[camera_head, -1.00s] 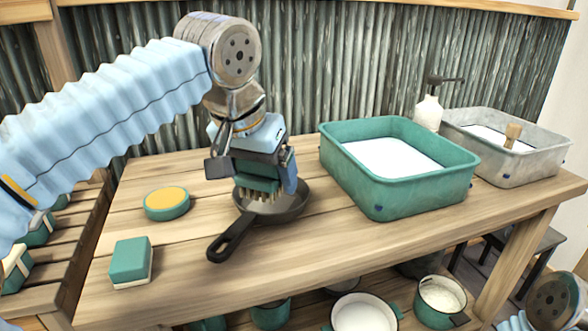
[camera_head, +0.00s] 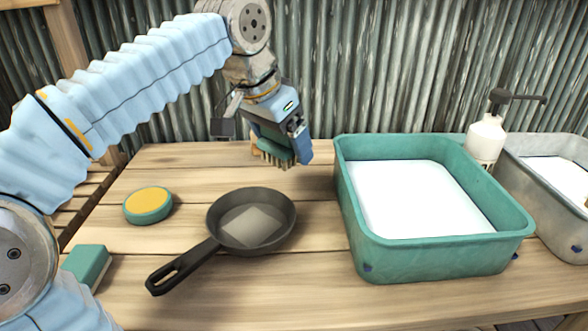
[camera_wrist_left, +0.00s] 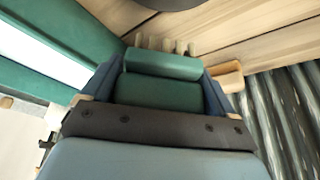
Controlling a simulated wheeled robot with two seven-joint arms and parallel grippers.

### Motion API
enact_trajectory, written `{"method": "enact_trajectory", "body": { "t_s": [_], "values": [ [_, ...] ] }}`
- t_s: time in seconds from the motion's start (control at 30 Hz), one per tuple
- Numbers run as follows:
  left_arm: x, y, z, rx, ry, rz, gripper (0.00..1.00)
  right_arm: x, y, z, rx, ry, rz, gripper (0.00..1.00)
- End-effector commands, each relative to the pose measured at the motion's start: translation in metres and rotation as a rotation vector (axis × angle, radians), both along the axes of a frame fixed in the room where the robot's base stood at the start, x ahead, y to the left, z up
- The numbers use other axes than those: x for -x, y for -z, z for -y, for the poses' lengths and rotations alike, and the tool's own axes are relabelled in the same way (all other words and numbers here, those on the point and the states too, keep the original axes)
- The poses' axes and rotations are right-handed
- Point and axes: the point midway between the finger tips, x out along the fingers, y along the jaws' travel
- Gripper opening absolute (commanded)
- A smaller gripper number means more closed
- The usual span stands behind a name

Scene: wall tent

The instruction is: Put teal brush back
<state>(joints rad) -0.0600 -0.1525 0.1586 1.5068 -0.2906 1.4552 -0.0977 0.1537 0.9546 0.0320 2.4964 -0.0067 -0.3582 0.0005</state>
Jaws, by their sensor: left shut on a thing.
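The teal brush (camera_head: 272,147) is held by my left gripper (camera_head: 284,135) above the back part of the wooden table, behind the frying pan. Its pale bristles point down, clear of the pan. In the left wrist view the brush (camera_wrist_left: 160,80) sits between the two blue fingers of my left gripper (camera_wrist_left: 160,92), which is shut on it. The black frying pan (camera_head: 270,240) lies on the table with a pale greyish patch in its middle. My right gripper is not in view.
A teal basin (camera_head: 440,252) with white contents stands right of the pan, with a soap dispenser (camera_head: 486,138) and a grey basin (camera_head: 575,235) beyond. A round yellow-topped teal sponge (camera_head: 148,203) and a teal block (camera_head: 86,265) lie left. Bare table surrounds the pan.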

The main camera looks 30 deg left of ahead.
Motion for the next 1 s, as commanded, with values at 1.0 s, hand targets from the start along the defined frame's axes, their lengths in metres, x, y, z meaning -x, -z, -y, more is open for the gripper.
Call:
{"method": "enact_trajectory", "body": {
  "t_s": [1.0],
  "values": [
    [-0.05,0.091,-0.01,0.0,-0.001,0.001,0.61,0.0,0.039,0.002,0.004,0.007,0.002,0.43]
  ]
}}
